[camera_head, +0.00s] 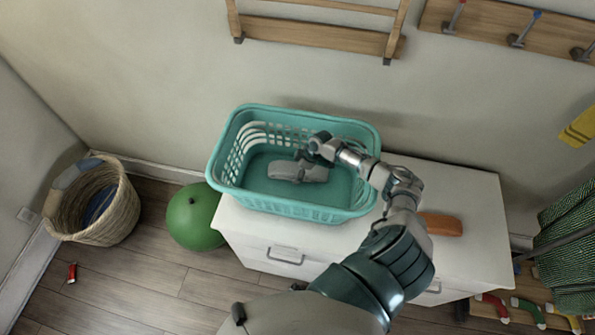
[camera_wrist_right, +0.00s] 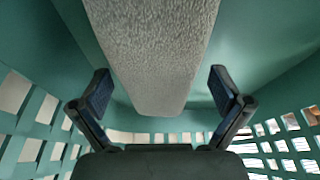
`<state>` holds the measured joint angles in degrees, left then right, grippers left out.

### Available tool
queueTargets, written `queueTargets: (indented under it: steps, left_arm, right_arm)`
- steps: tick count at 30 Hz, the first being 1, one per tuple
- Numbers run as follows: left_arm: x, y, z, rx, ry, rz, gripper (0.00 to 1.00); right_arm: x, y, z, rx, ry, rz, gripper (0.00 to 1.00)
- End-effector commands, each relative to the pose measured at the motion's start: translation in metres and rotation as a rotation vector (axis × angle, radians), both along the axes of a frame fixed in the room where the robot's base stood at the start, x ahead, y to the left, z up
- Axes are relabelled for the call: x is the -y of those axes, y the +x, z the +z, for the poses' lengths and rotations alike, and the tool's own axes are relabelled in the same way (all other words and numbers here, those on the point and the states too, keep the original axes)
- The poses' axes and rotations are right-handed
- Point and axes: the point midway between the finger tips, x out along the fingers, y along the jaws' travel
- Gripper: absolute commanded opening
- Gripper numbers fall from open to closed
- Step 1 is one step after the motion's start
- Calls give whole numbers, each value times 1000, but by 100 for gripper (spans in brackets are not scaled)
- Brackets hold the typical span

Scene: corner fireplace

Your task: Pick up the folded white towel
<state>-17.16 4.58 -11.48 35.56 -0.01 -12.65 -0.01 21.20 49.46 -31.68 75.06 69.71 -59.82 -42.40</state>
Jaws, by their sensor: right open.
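The folded white towel (camera_head: 297,172) looks pale grey and lies on the floor of the teal laundry basket (camera_head: 292,211), which stands on a white cabinet. My right gripper (camera_head: 308,153) reaches down into the basket at the towel's far side. In the right wrist view the towel (camera_wrist_right: 152,50) runs from the top edge down to the middle, and the open fingers of my right gripper (camera_wrist_right: 161,95) stand apart on either side of its near end. No grip on the towel shows. My left gripper is in neither view.
The white cabinet (camera_head: 470,205) has an orange-brown object (camera_head: 440,224) on top, right of the basket. A green ball (camera_head: 194,216) and a wicker basket (camera_head: 112,215) stand on the floor at left. A wooden rack (camera_head: 320,36) and hooks (camera_head: 520,38) are on the wall behind.

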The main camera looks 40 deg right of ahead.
Motion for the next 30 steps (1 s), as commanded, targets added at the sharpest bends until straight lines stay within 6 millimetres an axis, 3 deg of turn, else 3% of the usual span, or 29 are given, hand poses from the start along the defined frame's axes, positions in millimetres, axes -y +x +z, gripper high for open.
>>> queueTargets:
  steps: [2, 11, 20, 30]
  left_arm:
    - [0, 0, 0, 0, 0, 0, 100]
    - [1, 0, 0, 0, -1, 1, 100]
    - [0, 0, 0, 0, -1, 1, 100]
    - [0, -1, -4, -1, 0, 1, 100]
  right_arm:
    - [0, 0, 0, 1, -1, 0, 100]
    - [-2, 0, 1, 0, -3, -1, 30]
    - [-1, 1, 7, 3, -3, -1, 30]
    - [1, 1, 72, 6, -2, 0, 30]
